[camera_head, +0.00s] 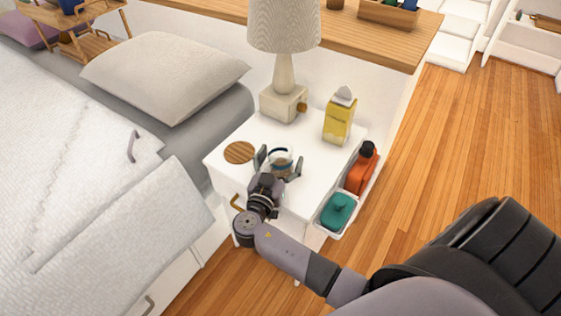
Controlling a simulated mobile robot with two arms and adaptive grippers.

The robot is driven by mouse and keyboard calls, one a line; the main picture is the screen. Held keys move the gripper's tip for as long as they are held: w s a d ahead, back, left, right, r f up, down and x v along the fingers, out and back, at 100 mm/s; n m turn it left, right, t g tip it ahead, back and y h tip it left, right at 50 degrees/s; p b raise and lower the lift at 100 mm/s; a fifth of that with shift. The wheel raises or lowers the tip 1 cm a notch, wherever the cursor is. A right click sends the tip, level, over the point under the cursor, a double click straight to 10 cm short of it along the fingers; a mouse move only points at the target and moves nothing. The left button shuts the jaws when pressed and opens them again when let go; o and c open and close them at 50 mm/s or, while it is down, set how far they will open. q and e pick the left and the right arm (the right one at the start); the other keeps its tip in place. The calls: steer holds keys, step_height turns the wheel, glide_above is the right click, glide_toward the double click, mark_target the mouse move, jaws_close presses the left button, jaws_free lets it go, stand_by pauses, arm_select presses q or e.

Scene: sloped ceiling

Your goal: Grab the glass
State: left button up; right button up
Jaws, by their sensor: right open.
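A small clear glass (281,159) with a dark band stands on the white nightstand (231,178). My right gripper (278,163) is open, and its two fingers lie on the left and right sides of the glass. I cannot tell whether either finger touches it. The gripper's body and wrist hide the area just in front of the glass. My left gripper is not in view.
A round wooden coaster (239,152) lies left of the glass. A lamp (284,98) and a yellow tissue box (339,119) stand behind it. A side tray (349,229) holds an orange bottle (361,171) and a teal container (337,211). The bed (90,200) is at the left.

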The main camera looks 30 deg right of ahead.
steer(key=shift+c, duration=0.4)
steer(key=c, duration=1.2)
steer(key=shift+c, duration=0.5)
steer(key=shift+r, duration=0.15)
